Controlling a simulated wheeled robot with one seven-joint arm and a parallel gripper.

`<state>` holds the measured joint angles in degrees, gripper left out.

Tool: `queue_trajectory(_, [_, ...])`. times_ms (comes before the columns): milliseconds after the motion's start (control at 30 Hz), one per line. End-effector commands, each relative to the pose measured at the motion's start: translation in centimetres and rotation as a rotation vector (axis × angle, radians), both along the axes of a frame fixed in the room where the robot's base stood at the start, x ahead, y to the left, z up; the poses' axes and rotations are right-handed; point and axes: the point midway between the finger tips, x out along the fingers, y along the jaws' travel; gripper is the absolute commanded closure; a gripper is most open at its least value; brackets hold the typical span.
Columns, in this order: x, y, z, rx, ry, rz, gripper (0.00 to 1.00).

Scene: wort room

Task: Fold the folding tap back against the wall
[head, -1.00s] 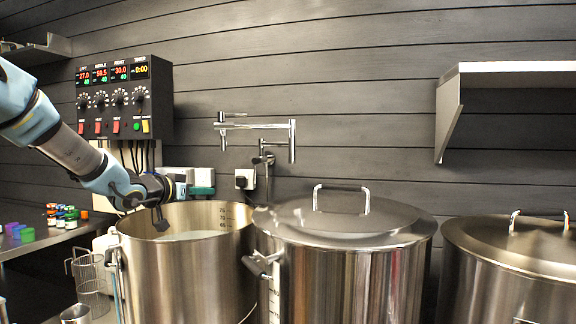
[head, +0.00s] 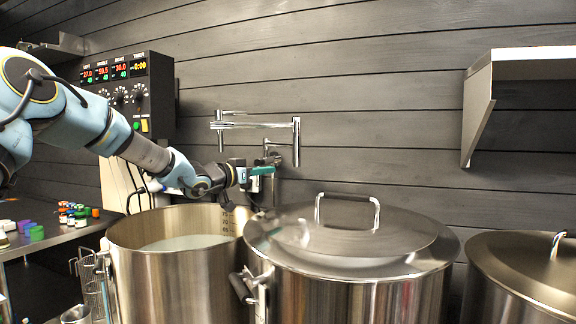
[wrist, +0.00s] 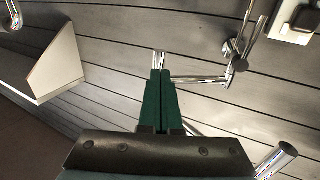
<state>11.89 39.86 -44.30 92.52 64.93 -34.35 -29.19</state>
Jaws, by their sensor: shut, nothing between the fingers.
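The folding tap (head: 252,125) is a chrome double-jointed pipe on the plank wall, above and behind the pots. Its long arm runs roughly level to the right and ends in an upright tube (head: 296,142). My gripper (head: 268,170) has green fingers and is in front of the tap's lower body, below the level arm; contact cannot be told. In the wrist view my fingers (wrist: 160,78) are shut together and empty. Chrome parts of the tap (wrist: 205,79) show behind and right of the fingertips there, and a tube end (wrist: 278,160) shows at lower right.
An open pot of liquid (head: 180,262) stands below my arm. A lidded pot (head: 350,285) with a raised handle (head: 347,198) is to its right, and another lidded pot (head: 520,290) beyond. A wall shelf (head: 520,65) is at upper right. A control box (head: 125,95) hangs behind my arm.

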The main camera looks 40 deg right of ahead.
Motion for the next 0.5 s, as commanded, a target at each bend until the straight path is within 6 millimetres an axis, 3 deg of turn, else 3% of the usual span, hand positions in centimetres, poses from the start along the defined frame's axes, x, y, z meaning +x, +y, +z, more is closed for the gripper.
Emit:
queue_trajectory(200, [0.4,-4.7,0.3,0.000,0.003,-0.002,1.00])
queue_trajectory(500, [1.0,-8.4,0.2,0.001,0.000,0.000,1.00])
